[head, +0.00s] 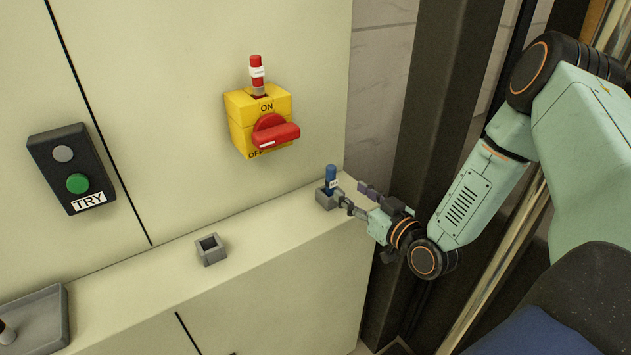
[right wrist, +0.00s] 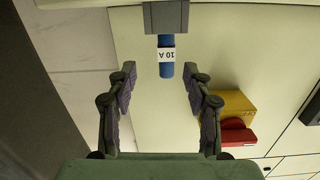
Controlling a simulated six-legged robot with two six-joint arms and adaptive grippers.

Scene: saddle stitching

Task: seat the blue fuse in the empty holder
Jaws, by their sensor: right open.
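The blue fuse (head: 331,175) stands upright in a grey block (head: 327,200) at the right end of the ledge. It also shows in the right wrist view (right wrist: 166,68), with a white "10 A" label. A small grey holder (head: 211,250) with an empty square opening sits farther left on the ledge. My right gripper (head: 352,195) is open, just right of the fuse. In the right wrist view its fingertips (right wrist: 160,72) are spread on either side of the fuse's free end, with gaps both sides. My left gripper is not in view.
A yellow switch box (head: 240,125) with a red handle (head: 275,132) is on the wall, a red fuse (head: 256,70) standing on top. A black TRY button box (head: 72,168) is at left. A grey tray (head: 52,310) lies at lower left. The ledge between block and holder is clear.

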